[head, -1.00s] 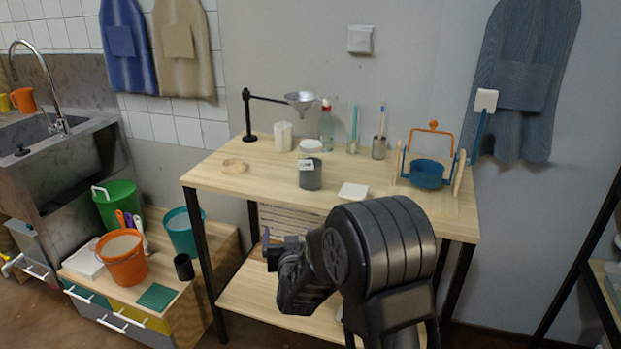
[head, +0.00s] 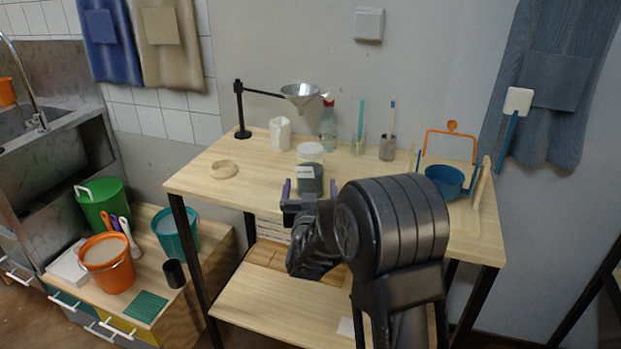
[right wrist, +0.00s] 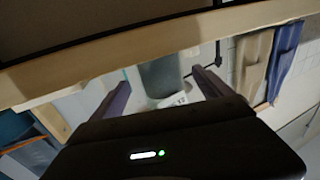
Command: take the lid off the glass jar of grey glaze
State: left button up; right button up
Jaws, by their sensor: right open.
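The glass jar of grey glaze (head: 310,180) stands upright on the wooden table, with a small white label on its side. Its pale lid (head: 310,152) sits on top. My right gripper (head: 309,189) is open and empty at the table's front edge, in front of the jar, with a finger to either side of it in the picture. In the right wrist view the picture is upside down; the jar's grey body (right wrist: 160,75) shows between the two spread fingers (right wrist: 163,88), and the lid is hidden or unclear there. My left gripper is not in view.
A funnel (head: 301,93) hangs on a stand behind the jar. A white cup (head: 280,134), a bottle (head: 328,125) and a brush holder (head: 387,148) stand behind. A wooden ring (head: 223,169) lies left; a blue pot (head: 445,181) stands right. The tabletop between ring and jar is clear.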

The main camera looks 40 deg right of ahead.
jog(key=shift+x, duration=1.25)
jog(key=x, duration=0.5)
jog(key=shift+w+p, duration=0.15)
jog(key=shift+p, duration=0.15)
grip_shut()
jog(key=shift+r, duration=0.15)
dwell(0.5)
